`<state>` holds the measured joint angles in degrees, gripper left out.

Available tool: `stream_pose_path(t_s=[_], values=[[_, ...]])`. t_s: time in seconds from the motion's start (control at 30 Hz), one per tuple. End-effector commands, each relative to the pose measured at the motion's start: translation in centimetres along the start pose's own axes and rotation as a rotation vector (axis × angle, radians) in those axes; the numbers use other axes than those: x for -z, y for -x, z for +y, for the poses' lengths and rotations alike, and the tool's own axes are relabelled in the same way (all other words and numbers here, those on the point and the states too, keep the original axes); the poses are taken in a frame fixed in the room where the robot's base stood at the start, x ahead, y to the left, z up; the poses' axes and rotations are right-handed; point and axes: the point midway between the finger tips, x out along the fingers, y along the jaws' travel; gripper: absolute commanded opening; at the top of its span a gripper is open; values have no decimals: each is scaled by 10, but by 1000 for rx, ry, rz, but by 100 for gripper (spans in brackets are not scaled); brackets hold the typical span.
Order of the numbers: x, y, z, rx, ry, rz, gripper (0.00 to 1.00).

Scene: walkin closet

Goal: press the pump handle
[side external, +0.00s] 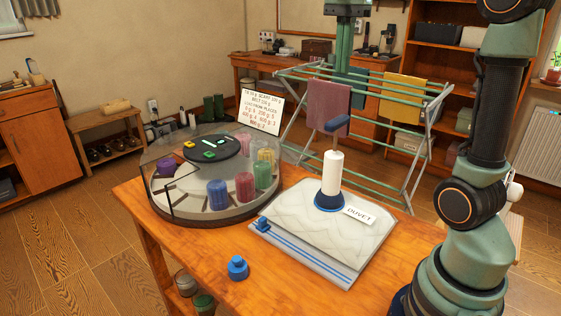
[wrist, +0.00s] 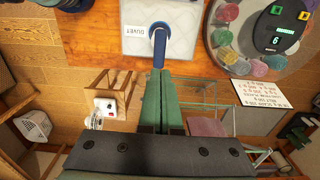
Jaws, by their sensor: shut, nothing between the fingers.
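The pump has a white upright cylinder (side external: 333,172), a blue base ring (side external: 329,201) and a blue handle (side external: 337,123) raised above it on a thin rod. It stands on a pale quilted bag (side external: 300,222) labelled DUVET, on the wooden table. My gripper (side external: 344,66) is shut and empty, pointing down, above the handle in the side view, with a gap between them. In the wrist view the closed green fingers (wrist: 163,74) point towards the blue handle (wrist: 159,50). The cylinder is mostly hidden there.
A blue knob-like piece (side external: 237,268) lies on the table (side external: 205,262). A drying rack (side external: 300,76) with towels stands behind the table. The front table area is mostly clear.

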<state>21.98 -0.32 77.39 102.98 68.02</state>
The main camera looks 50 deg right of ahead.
Motion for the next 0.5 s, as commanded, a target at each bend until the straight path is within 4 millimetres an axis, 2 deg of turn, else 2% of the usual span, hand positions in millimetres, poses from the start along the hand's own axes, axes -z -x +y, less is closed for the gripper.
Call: stream_pose_path(t_s=[0.5], values=[[0,-80,0,-1,0,0,0]])
